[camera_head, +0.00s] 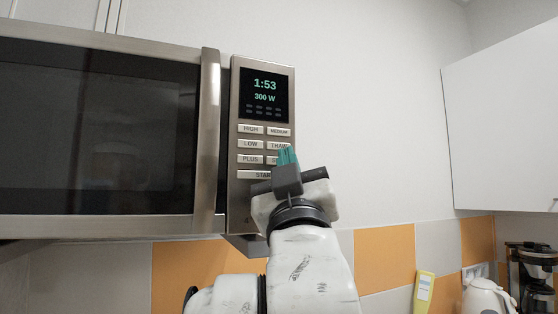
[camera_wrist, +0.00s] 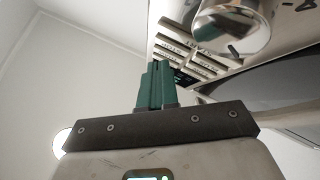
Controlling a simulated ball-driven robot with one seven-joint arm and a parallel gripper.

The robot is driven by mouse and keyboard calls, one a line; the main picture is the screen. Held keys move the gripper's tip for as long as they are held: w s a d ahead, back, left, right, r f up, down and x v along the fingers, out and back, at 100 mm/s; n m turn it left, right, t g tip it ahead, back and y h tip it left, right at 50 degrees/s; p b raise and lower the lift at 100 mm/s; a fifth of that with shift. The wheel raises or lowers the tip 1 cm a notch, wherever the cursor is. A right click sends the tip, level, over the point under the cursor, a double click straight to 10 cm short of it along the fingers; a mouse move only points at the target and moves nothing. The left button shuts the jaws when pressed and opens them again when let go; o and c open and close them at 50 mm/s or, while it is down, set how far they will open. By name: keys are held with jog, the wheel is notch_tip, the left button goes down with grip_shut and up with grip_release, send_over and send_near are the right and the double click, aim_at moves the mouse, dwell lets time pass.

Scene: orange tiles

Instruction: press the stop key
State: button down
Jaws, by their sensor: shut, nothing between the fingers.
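The microwave's control panel (camera_head: 238,150) carries rows of pale keys under a lit display (camera_head: 264,93) reading 1:53 and 300 W. The stop key (camera_head: 273,160) is in the right column, under THAW; only its left part with "S" shows, and my gripper hides the rest. My gripper (camera_head: 287,152) is shut and empty, its green fingers pointing up in front of the right-hand keys. Contact with a key cannot be told.
The microwave door (camera_head: 95,135) and its upright handle (camera_head: 208,140) lie left of the panel. A shiny round metal part (camera_wrist: 235,28) sticks out near the keys. A white cupboard (camera_head: 505,120) hangs at right; the wall between is clear. A kettle (camera_head: 485,298) stands lower right.

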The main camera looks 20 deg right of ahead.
jog(key=shift+s+p, duration=0.5)
jog(key=shift+s, duration=2)
